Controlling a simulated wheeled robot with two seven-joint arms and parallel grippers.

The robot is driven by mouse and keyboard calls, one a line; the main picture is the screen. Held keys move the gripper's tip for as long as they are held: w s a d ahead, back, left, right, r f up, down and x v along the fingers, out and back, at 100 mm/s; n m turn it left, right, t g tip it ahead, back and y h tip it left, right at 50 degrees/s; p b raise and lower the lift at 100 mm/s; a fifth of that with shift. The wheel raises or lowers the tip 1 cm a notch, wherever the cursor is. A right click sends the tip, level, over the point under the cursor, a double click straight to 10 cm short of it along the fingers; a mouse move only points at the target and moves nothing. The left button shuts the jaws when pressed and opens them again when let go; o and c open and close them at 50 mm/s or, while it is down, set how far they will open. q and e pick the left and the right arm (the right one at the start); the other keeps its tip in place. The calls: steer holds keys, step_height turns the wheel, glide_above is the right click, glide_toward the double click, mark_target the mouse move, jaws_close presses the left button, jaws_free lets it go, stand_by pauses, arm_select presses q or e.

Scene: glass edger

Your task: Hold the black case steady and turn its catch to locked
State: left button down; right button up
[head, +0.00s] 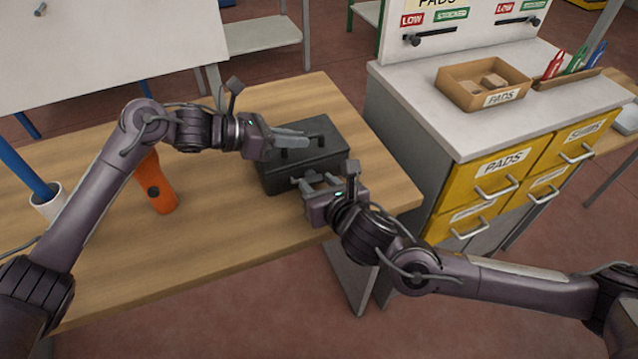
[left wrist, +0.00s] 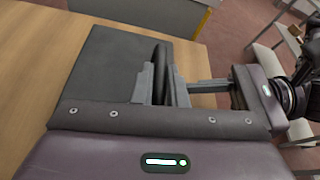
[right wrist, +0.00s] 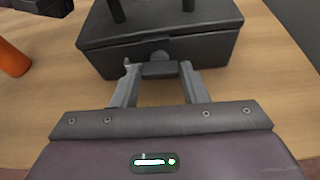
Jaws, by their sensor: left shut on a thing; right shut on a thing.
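The black case (head: 326,160) stands on the wooden table with its lid down. My left gripper (head: 291,138) is above the lid, shut on the case's top handle. In the left wrist view the dark handle (left wrist: 161,70) stands between its two fingers. My right gripper (head: 315,181) is at the front of the case. In the right wrist view its fingers are shut on the catch (right wrist: 158,70), a small dark block lying crosswise below a round boss on the front wall. Whether the catch is locked, I cannot tell.
A grey cabinet with yellow drawers (head: 490,175) stands to the right, carrying a cardboard tray (head: 467,95). The table's front edge is close to my right gripper.

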steer(key=m+y, duration=0.2)
steer(key=m, duration=0.1)
steer(key=shift+w+d+f+g, duration=0.1)
steer(key=shift+d+f+g, duration=0.1)
steer(key=shift+d+g, duration=0.15)
steer(key=shift+d+f+m+y, duration=0.15)
steer(key=shift+m+y, duration=0.65)
steer(key=shift+m, duration=0.5)
steer(key=o, duration=1)
steer(key=v, duration=1.2)
steer(key=shift+d+f, duration=0.1)
steer(key=shift+c, duration=0.2)
